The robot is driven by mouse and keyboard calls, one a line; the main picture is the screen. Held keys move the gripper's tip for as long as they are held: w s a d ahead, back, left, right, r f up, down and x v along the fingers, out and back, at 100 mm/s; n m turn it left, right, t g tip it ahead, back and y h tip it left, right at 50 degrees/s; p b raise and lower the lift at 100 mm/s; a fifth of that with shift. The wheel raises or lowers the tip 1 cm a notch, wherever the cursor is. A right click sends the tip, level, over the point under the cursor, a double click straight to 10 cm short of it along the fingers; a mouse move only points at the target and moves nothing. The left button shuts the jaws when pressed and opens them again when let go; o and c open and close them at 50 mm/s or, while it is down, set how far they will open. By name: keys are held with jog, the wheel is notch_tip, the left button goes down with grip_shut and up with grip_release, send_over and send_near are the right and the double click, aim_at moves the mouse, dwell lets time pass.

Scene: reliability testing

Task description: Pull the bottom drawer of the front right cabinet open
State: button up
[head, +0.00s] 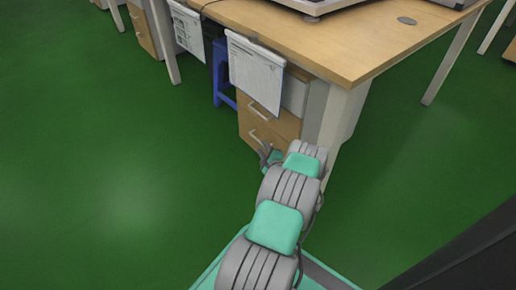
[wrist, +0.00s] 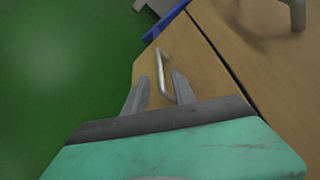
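The wooden cabinet (head: 284,124) stands under the desk, with a bar handle on each of its two wooden drawer fronts. The bottom drawer (head: 250,136) looks closed; my arm partly covers it. In the wrist view, the bottom drawer front (wrist: 201,68) fills the middle, with its metal handle (wrist: 164,72). My gripper (wrist: 160,78) is open, and the handle shows between its two fingers with a gap on each side. I cannot tell how deep the handle sits between them. In the head view, the fingers are mostly hidden behind my wrist.
The upper drawer (wrist: 262,45) is beside it in the wrist view. A desk leg (head: 335,130) stands close to the right of the cabinet. A paper sheet (head: 256,72) hangs from the desk (head: 335,40) over the cabinet's top. A blue stool (head: 219,75) is behind. Green floor is free at left.

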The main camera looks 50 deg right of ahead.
aim_at(258, 141)
jog(key=b+x, duration=0.2)
jog(key=x, duration=0.4)
jog(key=shift+a, duration=0.1)
jog(key=shift+w, duration=0.25)
jog(key=shift+c, duration=0.3)
grip_shut()
dwell(0.6)
